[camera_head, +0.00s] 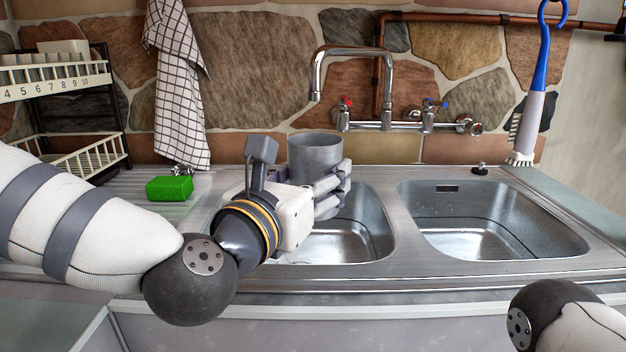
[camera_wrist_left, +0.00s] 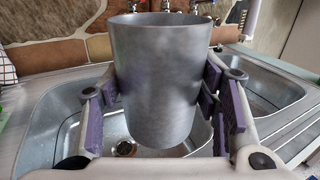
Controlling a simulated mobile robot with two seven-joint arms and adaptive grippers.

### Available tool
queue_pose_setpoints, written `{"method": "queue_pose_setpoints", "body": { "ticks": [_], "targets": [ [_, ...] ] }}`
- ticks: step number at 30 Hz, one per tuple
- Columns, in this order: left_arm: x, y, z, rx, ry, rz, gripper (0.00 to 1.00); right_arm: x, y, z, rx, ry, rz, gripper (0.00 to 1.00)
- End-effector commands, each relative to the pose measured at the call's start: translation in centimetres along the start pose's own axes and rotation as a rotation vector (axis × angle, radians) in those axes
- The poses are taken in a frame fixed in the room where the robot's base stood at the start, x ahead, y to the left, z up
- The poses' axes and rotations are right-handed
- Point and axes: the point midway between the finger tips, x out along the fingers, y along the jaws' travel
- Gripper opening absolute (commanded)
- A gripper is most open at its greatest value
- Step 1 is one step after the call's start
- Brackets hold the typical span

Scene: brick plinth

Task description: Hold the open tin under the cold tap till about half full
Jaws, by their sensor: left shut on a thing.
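The open tin (camera_head: 315,157) is plain grey metal and upright, held above the left basin. My left gripper (camera_head: 332,185) is shut on it, with purple finger pads at both sides of the tin (camera_wrist_left: 158,85) in the left wrist view. The chrome spout (camera_head: 316,88) ends higher up, in line with the tin's mouth in the head view; no stream shows below it. The cold tap handle (camera_head: 437,104) is marked blue, the hot one (camera_head: 346,103) red. The water level inside the tin is hidden. My right gripper is out of view; part of that arm shows at lower right.
The left basin (camera_head: 375,225) lies below the tin; the right basin (camera_head: 490,220) is empty. A green sponge (camera_head: 169,188) sits on the drainer, left of my gripper. A dish rack (camera_head: 75,115), checked towel (camera_head: 180,85) and hanging brush (camera_head: 533,95) are at the back.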

Motion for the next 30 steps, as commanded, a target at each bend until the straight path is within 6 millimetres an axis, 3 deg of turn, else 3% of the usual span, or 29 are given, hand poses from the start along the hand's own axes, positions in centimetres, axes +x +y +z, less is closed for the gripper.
{"method": "queue_pose_setpoints", "body": {
  "ticks": [30],
  "targets": [
    [11.5, 5.2, -0.5, -0.002, 0.005, 0.001, 0.29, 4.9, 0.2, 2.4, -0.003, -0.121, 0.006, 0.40]
  ]
}}
